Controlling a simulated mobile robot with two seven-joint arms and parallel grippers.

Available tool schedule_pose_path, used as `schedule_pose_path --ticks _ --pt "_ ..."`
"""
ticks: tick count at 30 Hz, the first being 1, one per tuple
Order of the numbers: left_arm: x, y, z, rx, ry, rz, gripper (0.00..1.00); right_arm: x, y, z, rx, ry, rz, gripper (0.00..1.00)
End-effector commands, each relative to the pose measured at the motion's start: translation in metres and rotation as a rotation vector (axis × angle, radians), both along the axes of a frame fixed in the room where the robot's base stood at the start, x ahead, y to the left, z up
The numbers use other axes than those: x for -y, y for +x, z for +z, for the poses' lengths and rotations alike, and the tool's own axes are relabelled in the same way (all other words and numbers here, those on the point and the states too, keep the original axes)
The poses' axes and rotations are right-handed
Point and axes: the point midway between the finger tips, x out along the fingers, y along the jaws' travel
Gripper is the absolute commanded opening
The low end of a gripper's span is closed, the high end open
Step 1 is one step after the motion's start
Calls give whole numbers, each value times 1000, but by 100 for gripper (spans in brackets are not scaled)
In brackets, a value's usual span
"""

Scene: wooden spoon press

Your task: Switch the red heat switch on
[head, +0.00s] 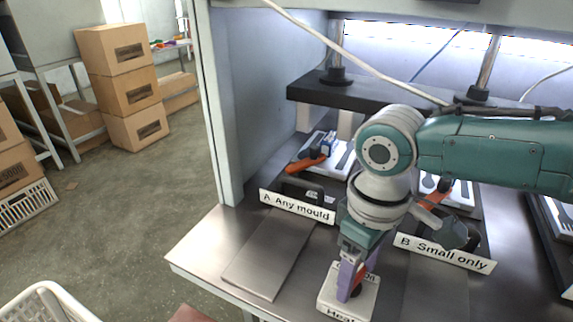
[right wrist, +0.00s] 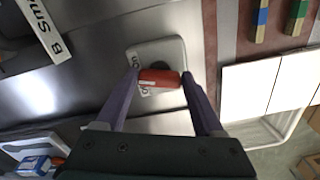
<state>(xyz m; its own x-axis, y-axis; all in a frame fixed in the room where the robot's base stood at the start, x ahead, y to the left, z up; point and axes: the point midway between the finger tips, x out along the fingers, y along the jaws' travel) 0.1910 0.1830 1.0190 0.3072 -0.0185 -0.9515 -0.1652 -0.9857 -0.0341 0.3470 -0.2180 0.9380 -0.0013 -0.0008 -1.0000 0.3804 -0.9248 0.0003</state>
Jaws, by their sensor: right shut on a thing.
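The heat switch is a pale box (head: 333,298) at the front edge of the press table, with a label reading "Heat" on its front. It also shows in the right wrist view as a light plate (right wrist: 172,50). Its red lever (right wrist: 160,79) lies between my right gripper's purple fingers. My right gripper (head: 350,285) points down over the box and is shut on the red lever. In the head view the fingers hide most of the lever, and the "on" lettering is partly covered. My left gripper is not in view.
Signs "A Any mould" (head: 297,206) and "B Small only" (head: 443,253) stand behind the switch. A flat metal plate (head: 262,262) lies to its left. A mould with an orange handle (head: 306,163) sits under the black press bar (head: 350,92). A white basket (head: 40,300) stands front left.

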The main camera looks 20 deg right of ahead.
Motion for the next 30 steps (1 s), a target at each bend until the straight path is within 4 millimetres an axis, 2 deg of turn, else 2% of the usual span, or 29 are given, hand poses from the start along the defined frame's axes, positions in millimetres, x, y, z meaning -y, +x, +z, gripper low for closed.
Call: schedule_pose_path --ticks 1,9,29,30 --pt "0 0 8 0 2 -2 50 -2 0 4 -1 4 -32 14" --pt "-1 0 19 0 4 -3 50 -2 0 2 0 3 -167 14" --pt "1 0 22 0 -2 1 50 -2 1 0 2 3 -226 14" --pt "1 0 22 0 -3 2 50 -2 1 0 2 3 -227 73"
